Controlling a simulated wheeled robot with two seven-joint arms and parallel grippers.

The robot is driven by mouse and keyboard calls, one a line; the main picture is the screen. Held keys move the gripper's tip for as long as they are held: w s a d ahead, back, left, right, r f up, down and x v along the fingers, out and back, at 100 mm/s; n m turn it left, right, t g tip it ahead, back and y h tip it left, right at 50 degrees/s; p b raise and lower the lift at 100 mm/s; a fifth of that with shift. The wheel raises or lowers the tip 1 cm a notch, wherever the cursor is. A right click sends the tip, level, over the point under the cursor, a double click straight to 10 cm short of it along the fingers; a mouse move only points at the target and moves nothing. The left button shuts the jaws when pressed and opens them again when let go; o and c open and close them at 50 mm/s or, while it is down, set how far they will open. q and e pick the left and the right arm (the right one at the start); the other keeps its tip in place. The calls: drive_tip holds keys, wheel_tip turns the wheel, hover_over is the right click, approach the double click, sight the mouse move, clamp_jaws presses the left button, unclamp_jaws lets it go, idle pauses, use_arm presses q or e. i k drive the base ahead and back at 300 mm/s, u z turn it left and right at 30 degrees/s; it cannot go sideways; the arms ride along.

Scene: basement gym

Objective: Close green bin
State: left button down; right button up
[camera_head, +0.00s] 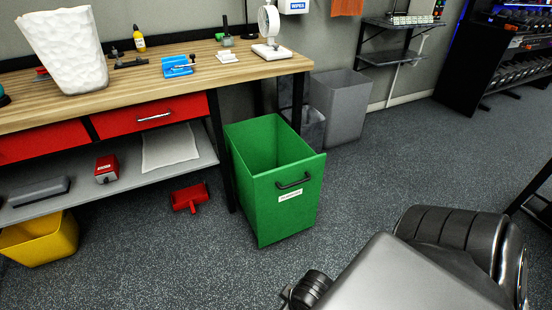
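The green bin (276,205) stands on the floor at the right end of the workbench, beside its dark leg. Its top is open and I see into the hollow inside, where no contents show. Its front panel has a black handle (293,181) near the top and a white label below. No separate lid shows. Neither of my grippers is in view.
The wooden workbench (230,70) holds several tools and a white textured container (68,50). Grey bins (340,105) stand behind the green bin. A red dustpan (189,198) and yellow bucket (40,240) are at left. Speckled floor (420,150) right of the bin is free.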

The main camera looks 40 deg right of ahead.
sight(277, 178)
drive_tip(key=z, duration=0.9)
drive_tip(key=i, duration=1.05)
drive_tip(key=z, duration=0.4)
